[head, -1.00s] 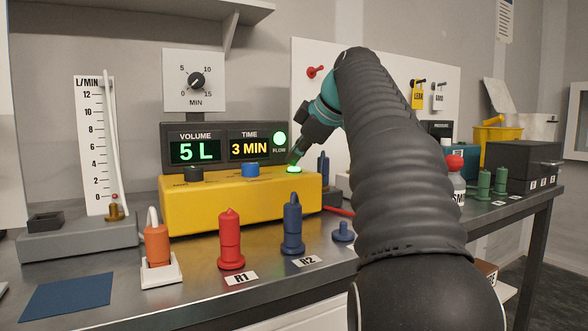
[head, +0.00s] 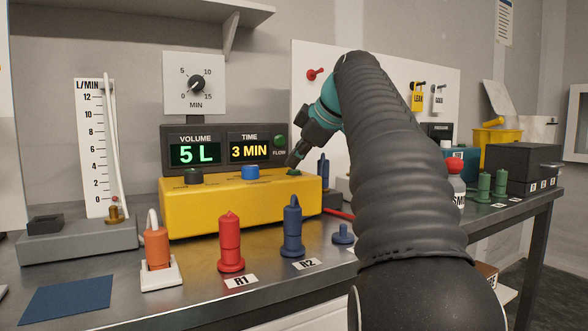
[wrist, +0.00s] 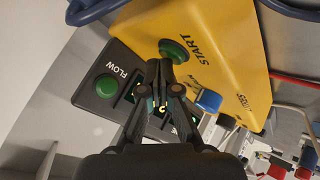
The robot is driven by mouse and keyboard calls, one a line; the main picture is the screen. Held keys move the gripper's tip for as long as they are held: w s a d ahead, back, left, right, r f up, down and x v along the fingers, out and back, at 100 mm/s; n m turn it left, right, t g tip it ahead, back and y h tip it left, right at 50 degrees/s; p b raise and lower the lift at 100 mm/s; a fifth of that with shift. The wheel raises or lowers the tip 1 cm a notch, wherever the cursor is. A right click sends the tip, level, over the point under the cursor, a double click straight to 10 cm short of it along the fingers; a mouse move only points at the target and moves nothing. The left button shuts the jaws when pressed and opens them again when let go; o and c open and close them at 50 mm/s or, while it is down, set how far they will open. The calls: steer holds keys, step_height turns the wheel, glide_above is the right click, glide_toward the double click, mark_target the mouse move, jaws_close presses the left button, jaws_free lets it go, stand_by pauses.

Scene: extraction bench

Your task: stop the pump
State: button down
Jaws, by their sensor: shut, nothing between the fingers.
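The yellow pump (head: 235,207) stands on the bench with a dark display reading VOLUME 5 L and TIME 3 MIN. The FLOW lamp (head: 280,140) is dark green, unlit; it also shows in the wrist view (wrist: 107,86). The green START button (wrist: 172,48) is unlit; in the head view (head: 294,172) it is at the right end of the pump's top. My gripper (head: 291,163) is shut and empty, its tips at the button; I cannot tell whether they touch. In the wrist view the fingertips (wrist: 159,66) overlap the button's lower edge.
A blue knob (head: 250,172) and a dark knob (head: 194,176) sit on the pump's top to the left. A red plug (head: 231,243), a blue plug (head: 292,228) and an orange plug (head: 157,245) stand in front. A flow meter (head: 95,150) stands at left.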

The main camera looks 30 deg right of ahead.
mark_target(295, 170)
steer(key=shift+r+p, duration=0.5)
steer(key=shift+r, duration=0.1)
step_height(295, 170, up, 5)
steer(key=p, duration=0.4)
stand_by(0.8)
